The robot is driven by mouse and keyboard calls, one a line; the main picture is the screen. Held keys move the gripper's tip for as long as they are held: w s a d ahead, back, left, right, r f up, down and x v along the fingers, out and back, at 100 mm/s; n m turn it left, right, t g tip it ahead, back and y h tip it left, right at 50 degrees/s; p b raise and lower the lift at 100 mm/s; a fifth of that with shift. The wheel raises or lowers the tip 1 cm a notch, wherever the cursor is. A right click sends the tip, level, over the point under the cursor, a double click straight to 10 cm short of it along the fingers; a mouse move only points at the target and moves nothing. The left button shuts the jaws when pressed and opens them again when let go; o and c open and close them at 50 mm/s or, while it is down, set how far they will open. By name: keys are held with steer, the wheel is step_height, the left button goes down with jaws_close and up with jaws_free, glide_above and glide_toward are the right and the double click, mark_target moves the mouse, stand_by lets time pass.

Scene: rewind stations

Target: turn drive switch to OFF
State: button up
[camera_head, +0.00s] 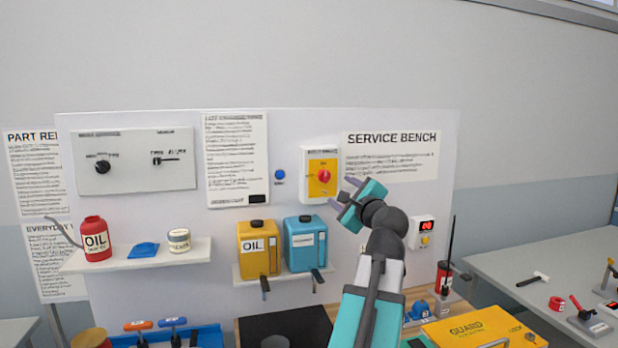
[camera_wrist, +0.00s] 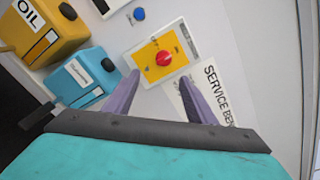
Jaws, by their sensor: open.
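The drive switch is a red rotary knob (camera_head: 323,176) on a yellow plate in a white box (camera_head: 307,191) on the back panel. In the wrist view the red knob (camera_wrist: 164,58) sits on its yellow plate (camera_wrist: 150,72), just beyond my fingertips and between them. The knob's exact setting is too small to read. My gripper (camera_head: 344,192) is open and empty, just right of the box and in front of the panel. In the wrist view its two purple fingers (camera_wrist: 158,80) are spread wide, apart from the knob.
Below the switch, a yellow oil can (camera_head: 258,262) and a blue can (camera_head: 305,257) stand on a small shelf. A blue button (camera_head: 280,174) is left of the box. A yellow guard (camera_head: 478,333) lies on the bench.

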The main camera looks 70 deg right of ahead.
mark_target(326, 177)
steer(key=shift+r, duration=0.4)
steer(key=shift+w+d, duration=0.1)
steer(key=p+x, duration=0.4)
steer(key=x, duration=0.9)
steer(key=shift+w+d+r, duration=0.1)
steer(key=shift+d+r, duration=0.05)
steer(key=shift+d, duration=0.15)
steer(key=c, duration=1)
steer(key=shift+c, duration=0.2)
